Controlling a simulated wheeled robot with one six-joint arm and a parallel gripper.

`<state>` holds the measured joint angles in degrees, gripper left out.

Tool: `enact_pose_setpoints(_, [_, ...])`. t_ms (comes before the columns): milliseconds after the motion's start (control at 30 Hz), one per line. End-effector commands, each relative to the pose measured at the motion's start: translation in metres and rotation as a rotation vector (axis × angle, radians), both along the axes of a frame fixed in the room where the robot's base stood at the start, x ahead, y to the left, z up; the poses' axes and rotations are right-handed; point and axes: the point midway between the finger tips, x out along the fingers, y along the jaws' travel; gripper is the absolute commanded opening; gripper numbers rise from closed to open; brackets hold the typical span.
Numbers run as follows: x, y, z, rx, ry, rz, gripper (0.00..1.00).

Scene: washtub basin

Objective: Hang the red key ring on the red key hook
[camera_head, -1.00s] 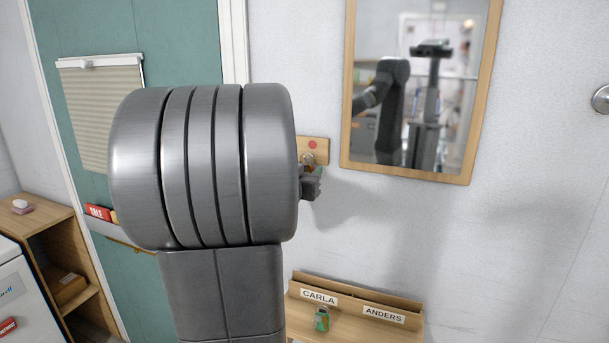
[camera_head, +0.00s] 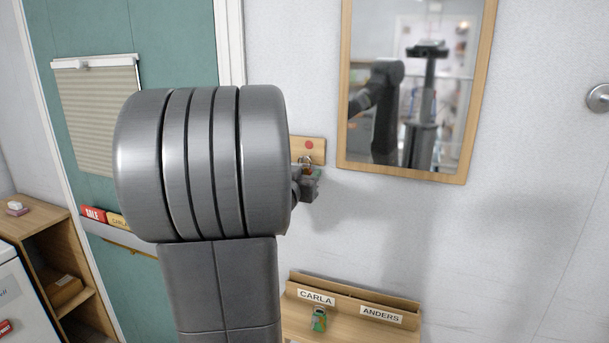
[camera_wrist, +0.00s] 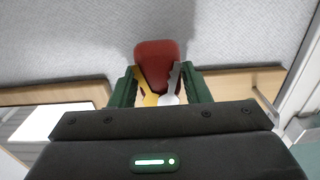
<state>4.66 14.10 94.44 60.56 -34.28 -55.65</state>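The red key ring has a red fob (camera_wrist: 157,62) with a yellow key and a silver key, seen between my gripper's green fingers (camera_wrist: 160,78) in the wrist view. The fingers press on both sides of the fob. In the head view my gripper (camera_head: 308,175) is partly hidden behind my arm, and a metal ring (camera_head: 305,159) sticks up above it. The ring overlaps the wooden hook board (camera_head: 318,150) with a red dot (camera_head: 309,145) on the wall. The hook itself is not clear, and I cannot tell whether the ring touches it.
A wood-framed mirror (camera_head: 467,120) hangs right of the board. Below is a wooden tray (camera_head: 352,303) labelled CARLA and ANDERS, with a small green item (camera_head: 319,318). A teal door (camera_head: 175,40) and a wooden shelf (camera_head: 35,225) are left.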

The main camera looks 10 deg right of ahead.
Motion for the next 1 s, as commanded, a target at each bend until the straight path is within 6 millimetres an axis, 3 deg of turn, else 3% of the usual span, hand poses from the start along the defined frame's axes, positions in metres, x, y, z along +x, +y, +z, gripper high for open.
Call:
enact_pose_setpoints(100, [0.0,0.0,0.0,0.0,0.0,0.0,0.61])
enact_pose_setpoints(467, [-0.005,0.003,0.0,-0.001,-0.001,0.001,0.61])
enact_pose_setpoints(667, [-0.029,0.02,0.001,0.0,-0.002,0.003,0.61])
enact_pose_setpoints(1000, [-0.086,0.059,0.001,0.001,-0.003,0.004,0.61])
